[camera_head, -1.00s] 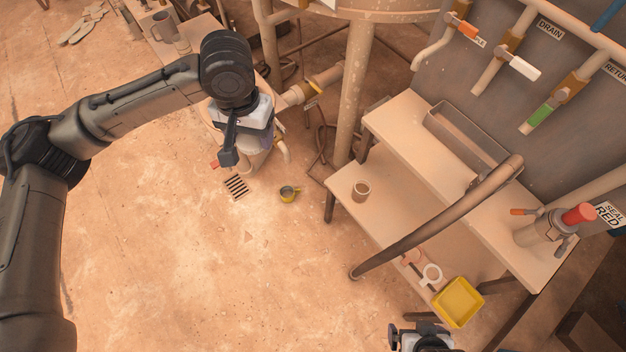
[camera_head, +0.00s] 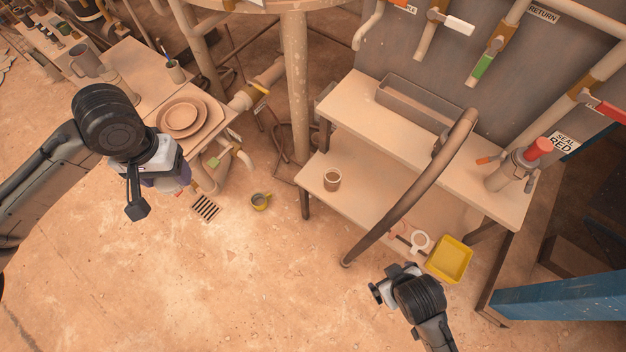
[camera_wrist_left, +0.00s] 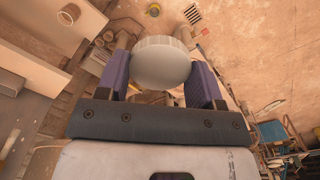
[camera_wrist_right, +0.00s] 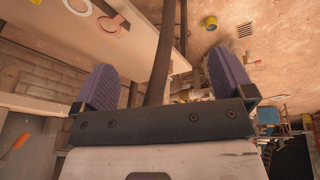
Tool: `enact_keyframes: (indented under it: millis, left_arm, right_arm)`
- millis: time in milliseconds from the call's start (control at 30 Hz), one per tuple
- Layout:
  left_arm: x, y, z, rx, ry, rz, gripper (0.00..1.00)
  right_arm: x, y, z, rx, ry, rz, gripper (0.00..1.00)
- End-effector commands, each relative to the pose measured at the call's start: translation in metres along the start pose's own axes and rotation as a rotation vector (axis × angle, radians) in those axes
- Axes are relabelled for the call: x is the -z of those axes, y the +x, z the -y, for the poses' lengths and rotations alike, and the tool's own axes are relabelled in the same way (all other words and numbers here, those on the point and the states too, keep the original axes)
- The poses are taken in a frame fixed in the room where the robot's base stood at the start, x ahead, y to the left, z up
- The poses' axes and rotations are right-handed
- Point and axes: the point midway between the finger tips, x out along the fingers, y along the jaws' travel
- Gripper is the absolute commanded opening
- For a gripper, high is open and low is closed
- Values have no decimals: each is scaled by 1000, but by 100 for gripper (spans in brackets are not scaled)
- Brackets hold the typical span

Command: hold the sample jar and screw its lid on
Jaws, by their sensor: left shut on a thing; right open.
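A small brown open vessel (camera_head: 332,180), possibly the sample jar, stands upright on the lower bench shelf. My right gripper (camera_head: 385,290) is low in the head view, left of the yellow tray; in the right wrist view its fingers (camera_wrist_right: 162,85) are apart and empty.
A thick dark hose (camera_head: 410,200) slants across the bench between the vessel and the yellow tray (camera_head: 449,260). A white ring (camera_head: 419,241) lies beside the tray. A yellow cup (camera_head: 260,201) and a drain grate (camera_head: 205,207) are on the floor. The side table holds round plates (camera_head: 181,117).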

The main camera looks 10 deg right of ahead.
Motion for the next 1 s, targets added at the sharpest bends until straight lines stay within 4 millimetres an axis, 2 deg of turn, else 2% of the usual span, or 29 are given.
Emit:
enact_keyframes:
  millis: [33, 200, 500, 800, 1000]
  left_arm:
    - [2, 22, 0, -3, 77, 3, 39]
    - [11, 77, 0, -14, 425, -3, 39]
    - [23, 176, 2, -20, 1081, -18, 39]
    - [27, 278, 5, -11, 1741, -25, 39]
    - [26, 345, 8, -4, 2175, -19, 39]
  right_arm:
    - [3, 24, 2, -25, -46, 8, 99]
    - [22, 86, 6, -146, -270, 52, 99]
    - [67, 176, 16, -391, -726, 166, 99]
    - [127, 238, 28, -682, -1201, 337, 99]
    - [172, 264, 39, -904, -1494, 497, 99]
